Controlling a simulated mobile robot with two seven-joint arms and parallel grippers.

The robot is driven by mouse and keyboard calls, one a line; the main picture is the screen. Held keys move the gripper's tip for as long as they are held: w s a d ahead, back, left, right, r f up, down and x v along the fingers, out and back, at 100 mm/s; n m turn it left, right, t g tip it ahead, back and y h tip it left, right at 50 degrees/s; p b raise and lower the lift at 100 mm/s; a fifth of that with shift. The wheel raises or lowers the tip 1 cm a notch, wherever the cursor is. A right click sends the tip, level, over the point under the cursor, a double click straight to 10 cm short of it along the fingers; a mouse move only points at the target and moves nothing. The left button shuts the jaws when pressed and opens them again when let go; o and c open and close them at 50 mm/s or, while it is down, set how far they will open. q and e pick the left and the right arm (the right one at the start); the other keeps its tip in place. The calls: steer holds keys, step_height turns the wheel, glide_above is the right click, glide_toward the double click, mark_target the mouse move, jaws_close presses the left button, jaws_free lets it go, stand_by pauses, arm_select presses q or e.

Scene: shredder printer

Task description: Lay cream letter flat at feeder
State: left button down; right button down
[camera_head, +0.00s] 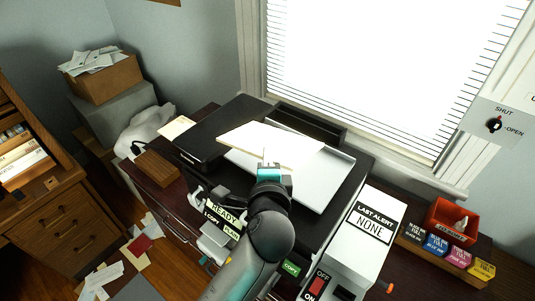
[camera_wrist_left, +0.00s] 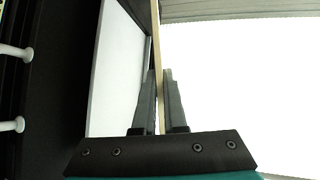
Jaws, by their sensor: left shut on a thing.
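The cream letter (camera_head: 285,143) is in my left gripper (camera_head: 269,165), above the black printer (camera_head: 215,131). In the left wrist view the letter (camera_wrist_left: 156,45) is a thin cream strip seen edge-on, pinched between the two grey fingertips (camera_wrist_left: 159,85). In the head view its broad face shows, reaching to both sides of the fingers. A pale flat panel (camera_head: 328,185) on the printer's top lies below and to the right of the letter. I cannot tell which part is the feeder, or whether the letter touches the printer. My right gripper is not in view.
Another cream paper (camera_head: 175,128) lies left of the printer, near a brown wooden block (camera_head: 157,167). A white box marked "LAST ALERT NONE" (camera_head: 363,230) stands on the right. A red tray (camera_head: 452,222) and several coloured boxes sit farther right. The window (camera_head: 365,65) is behind.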

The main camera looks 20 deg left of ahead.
arm_select(q)
steer(key=shift+f+b, duration=1.9)
steer(key=shift+f, duration=1.25)
steer(key=c, duration=0.9)
jaws_free()
step_height(320, 180, up, 6)
steer(key=p, duration=0.5)
steer(key=shift+p, duration=0.35)
step_height(320, 180, up, 14)
